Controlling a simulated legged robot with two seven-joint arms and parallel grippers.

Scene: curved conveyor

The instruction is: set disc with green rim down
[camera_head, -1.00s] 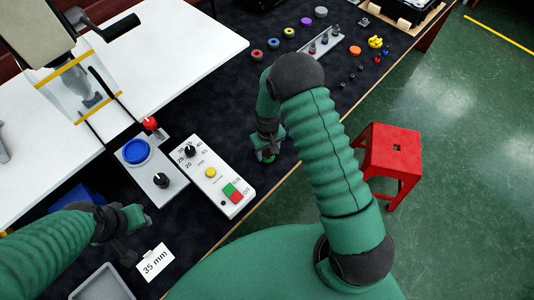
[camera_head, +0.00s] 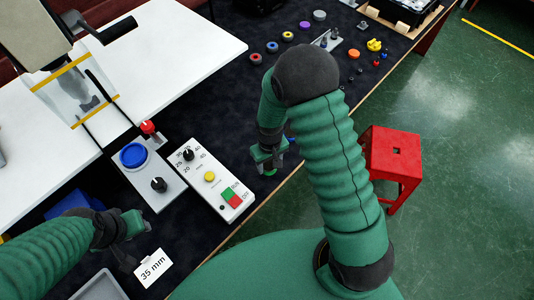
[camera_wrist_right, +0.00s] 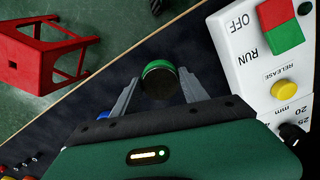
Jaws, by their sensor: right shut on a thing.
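The disc with green rim (camera_wrist_right: 159,80) shows in the right wrist view with a dark face, between the two fingers of my right gripper (camera_wrist_right: 158,92). The gripper is shut on it. In the head view the right gripper (camera_head: 269,162) points down over the dark table, right of the white control panel, and a bit of the green disc (camera_head: 270,173) shows below it. I cannot tell whether the disc touches the table. My left gripper (camera_head: 136,223) is at the lower left near the 35 mm card; its jaws are too small to read.
The white control panel (camera_head: 209,181) and a grey box with a blue button (camera_head: 133,155) stand left of the right gripper. Several coloured discs lie at the back, including a purple one (camera_head: 305,25). A red stool (camera_head: 393,157) stands on the floor beyond the table edge.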

